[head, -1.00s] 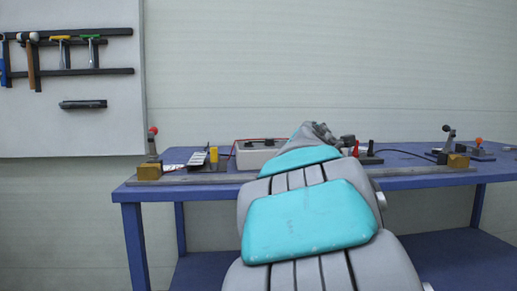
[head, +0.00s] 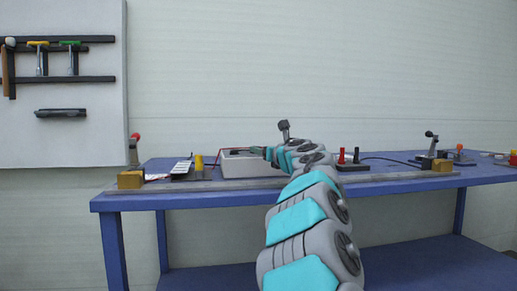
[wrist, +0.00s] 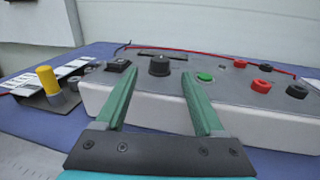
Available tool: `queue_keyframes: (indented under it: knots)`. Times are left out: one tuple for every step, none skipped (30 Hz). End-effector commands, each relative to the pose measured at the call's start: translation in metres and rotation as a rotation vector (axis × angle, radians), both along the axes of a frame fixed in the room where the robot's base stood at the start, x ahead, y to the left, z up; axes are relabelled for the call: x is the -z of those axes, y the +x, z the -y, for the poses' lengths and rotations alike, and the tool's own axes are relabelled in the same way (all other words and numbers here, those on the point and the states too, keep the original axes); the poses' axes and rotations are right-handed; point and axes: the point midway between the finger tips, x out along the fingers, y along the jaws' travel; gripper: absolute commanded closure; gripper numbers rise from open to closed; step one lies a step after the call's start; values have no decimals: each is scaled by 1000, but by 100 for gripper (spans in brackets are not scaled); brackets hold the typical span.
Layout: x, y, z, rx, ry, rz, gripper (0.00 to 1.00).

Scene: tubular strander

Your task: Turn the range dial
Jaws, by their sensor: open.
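The range dial appears to be the black round knob (wrist: 159,66) on the sloped top of a grey instrument box (wrist: 150,108) in the wrist view. My gripper (wrist: 157,78) is open, with two green fingers apart and nothing between them. From this camera the knob shows between and beyond the fingertips; I cannot tell the gap, but no contact shows. In the head view the box (head: 236,166) stands on the blue bench, and my arm hides its right part. The dial cannot be made out there.
On the box are a green button (wrist: 205,77), a black switch (wrist: 118,65) and red and black sockets (wrist: 260,86). A yellow-capped post (wrist: 48,80) stands left of the box. A metal rail (head: 200,186) runs along the front edge of the blue bench (head: 170,202).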

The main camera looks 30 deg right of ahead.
Motion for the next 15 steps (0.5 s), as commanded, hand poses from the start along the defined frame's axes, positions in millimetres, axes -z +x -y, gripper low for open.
queue_keyframes:
  knots:
    - [-1, 8, 1, -3, 3, -1, 30]
    - [-1, 12, 2, -3, 4, -2, 30]
    - [0, 17, 2, -3, 5, -2, 30]
    - [0, 21, 3, -3, 5, -2, 30]
    - [-1, 24, 2, -4, 4, -1, 30]
    - [-2, 29, 2, -4, 3, 1, 30]
    - [-3, 32, 2, -3, 3, 1, 30]
    - [-2, 35, 3, -2, 4, 0, 30]
    - [-1, 38, 4, -1, 5, -1, 30]
    - [-1, 41, 5, 0, 6, 0, 30]
    - [0, 43, 5, 0, 6, -1, 30]
    - [0, 46, 5, 0, 6, -1, 30]
    - [0, 47, 5, -1, 5, -2, 30]
    - [0, 49, 5, -1, 5, -2, 30]
    - [0, 50, 4, -1, 5, -1, 30]
